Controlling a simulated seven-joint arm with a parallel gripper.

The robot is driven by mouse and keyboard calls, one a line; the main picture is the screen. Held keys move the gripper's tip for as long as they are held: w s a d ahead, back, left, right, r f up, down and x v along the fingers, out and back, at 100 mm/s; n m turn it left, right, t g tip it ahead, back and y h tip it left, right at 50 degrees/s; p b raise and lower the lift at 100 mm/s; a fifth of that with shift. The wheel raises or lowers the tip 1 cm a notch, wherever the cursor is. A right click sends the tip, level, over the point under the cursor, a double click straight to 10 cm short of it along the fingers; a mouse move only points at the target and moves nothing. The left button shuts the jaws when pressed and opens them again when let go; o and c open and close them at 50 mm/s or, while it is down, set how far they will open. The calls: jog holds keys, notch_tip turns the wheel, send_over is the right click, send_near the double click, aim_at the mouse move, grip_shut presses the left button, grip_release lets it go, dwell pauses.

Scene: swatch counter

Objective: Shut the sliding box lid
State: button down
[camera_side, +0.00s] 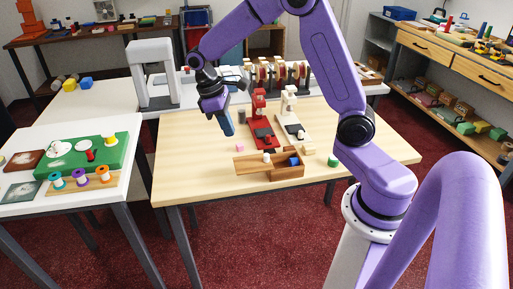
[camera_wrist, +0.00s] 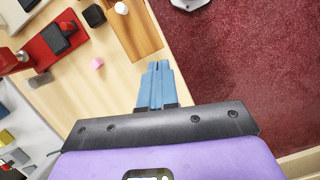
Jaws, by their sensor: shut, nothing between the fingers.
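A wooden box (camera_side: 289,174) stands near the front edge of the pale table. Its flat wooden lid (camera_side: 248,166) is slid out to the left, leaving the right part of the box open, with a blue item (camera_side: 293,162) showing inside. A small white knob (camera_side: 266,157) stands on the lid. The wrist view shows the lid (camera_wrist: 140,38) and knob (camera_wrist: 121,8) at the top; the rest of the box is out of frame. My gripper (camera_side: 228,130) has blue fingers, shut and empty, above the table to the left of and behind the lid. Its fingertips also show in the wrist view (camera_wrist: 158,66).
A pink cube (camera_side: 240,146) lies just behind the lid's left end. A red stand (camera_side: 262,122) and a white stand (camera_side: 291,118) are behind the box. The table's left front area is clear.

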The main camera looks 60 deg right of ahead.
jog(key=w+d+f+m+g, duration=0.1)
jog(key=w+d+f+m, duration=0.2)
jog(key=d, duration=0.4)
send_near(263, 160)
jog(key=shift+n, duration=0.4)
jog(key=w+f, duration=0.1)
jog(key=f, duration=0.2)
jog(key=w+f, duration=0.1)
jog(key=shift+w+a+f, duration=0.25)
jog(key=shift+w, duration=0.05)
jog(key=shift+s+d, duration=0.15)
jog(key=shift+s, duration=0.4)
jog(key=shift+s+d, duration=0.2)
jog(key=shift+s, duration=0.3)
jog(key=shift+s+d, duration=0.25)
jog(key=shift+s, duration=0.55)
jog(key=shift+d, duration=0.1)
jog(key=s+d, duration=0.8)
jog(key=shift+s, duration=0.15)
